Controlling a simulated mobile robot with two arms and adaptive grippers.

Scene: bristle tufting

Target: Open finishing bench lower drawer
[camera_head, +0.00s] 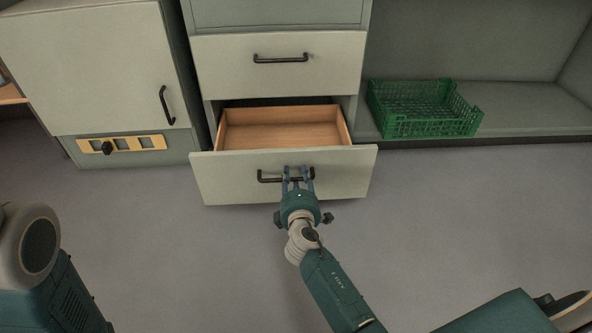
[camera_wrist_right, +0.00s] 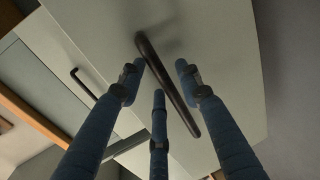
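The finishing bench lower drawer (camera_head: 225,178) is pulled partly out, showing its empty wooden inside (camera_head: 280,135). Its front has a dark bar handle (camera_head: 268,179), also seen in the right wrist view (camera_wrist_right: 168,85). My right gripper (camera_head: 298,174) is at the right part of this handle. In the right wrist view its blue fingers (camera_wrist_right: 158,80) stand apart on either side of the bar, with a visible gap on the right side, so it looks open. Whether any finger touches the bar is unclear. My left gripper is out of view.
A closed upper drawer (camera_head: 220,65) with a dark handle is above. A closed cabinet door (camera_head: 85,70) is at left, over a yellow panel (camera_head: 122,144) with a dark knob. A green crate (camera_head: 425,110) sits on the low shelf at right. The floor (camera_head: 180,245) in front is clear.

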